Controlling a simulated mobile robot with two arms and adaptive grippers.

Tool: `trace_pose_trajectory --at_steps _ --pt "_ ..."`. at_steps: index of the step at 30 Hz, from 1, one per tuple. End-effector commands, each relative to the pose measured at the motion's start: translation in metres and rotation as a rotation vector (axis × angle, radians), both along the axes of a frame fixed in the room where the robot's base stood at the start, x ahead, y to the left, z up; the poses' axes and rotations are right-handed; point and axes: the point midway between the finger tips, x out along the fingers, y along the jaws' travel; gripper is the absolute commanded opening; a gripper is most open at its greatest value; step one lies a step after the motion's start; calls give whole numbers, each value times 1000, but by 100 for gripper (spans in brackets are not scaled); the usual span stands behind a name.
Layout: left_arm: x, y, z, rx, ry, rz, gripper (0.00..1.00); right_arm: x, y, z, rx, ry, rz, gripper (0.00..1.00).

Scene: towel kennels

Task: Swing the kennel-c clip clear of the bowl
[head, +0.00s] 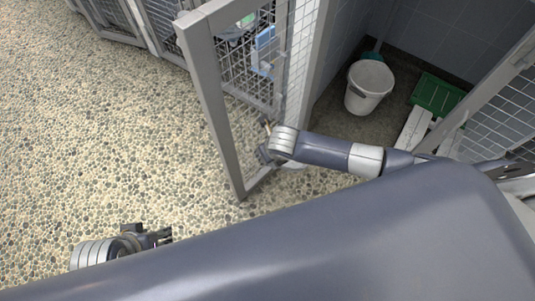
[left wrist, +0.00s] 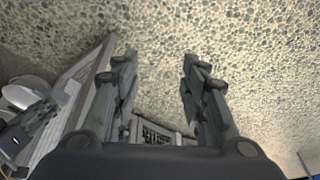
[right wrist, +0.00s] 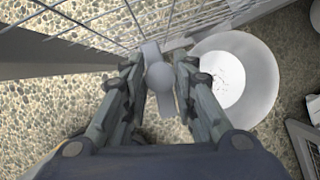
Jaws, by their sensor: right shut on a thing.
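A pale grey clip with a round knob (right wrist: 160,77) shows between the fingertips of my right gripper (right wrist: 158,75) in the right wrist view. The fingers are shut on it, beside the wire mesh. A white bowl (right wrist: 263,80) stands just right of the clip in that view; a slight gap seems to separate them. In the head view my right gripper (head: 265,140) is at the mesh gate (head: 213,97), and the arm hides most of the bowl. My left gripper (head: 160,238) is low at the left; the left wrist view shows its fingers (left wrist: 158,62) apart and empty.
The gate's grey frame stands out over the pebbled floor. A white bucket (head: 369,88) and a green crate (head: 437,94) stand inside the kennel behind my right arm. A blue tag (head: 264,50) hangs on the mesh. The floor at left (head: 90,130) is clear.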

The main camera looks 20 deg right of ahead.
Motion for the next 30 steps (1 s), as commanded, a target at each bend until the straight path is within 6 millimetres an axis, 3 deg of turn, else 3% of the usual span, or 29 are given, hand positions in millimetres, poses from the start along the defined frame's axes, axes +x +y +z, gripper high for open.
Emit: trace_pose_trajectory --at_steps 2,5,9,15,21,30 --pt "1 0 -8 -1 -5 0 40 2 -1 -2 -1 -6 -25 2" --pt "34 -10 -1 -30 -145 -12 40 2 0 -2 -1 -6 -60 2" --pt "79 -25 17 -74 -355 -29 40 2 0 -2 -2 -5 -108 2" --pt "128 -42 54 -135 -632 -49 40 2 0 -2 -1 -4 -174 2" --pt "156 -55 93 -186 -856 -63 40 2 0 -1 -1 -4 -228 2" --pt "172 -64 133 -235 -1059 -74 40 2 0 0 -3 -3 -279 2"
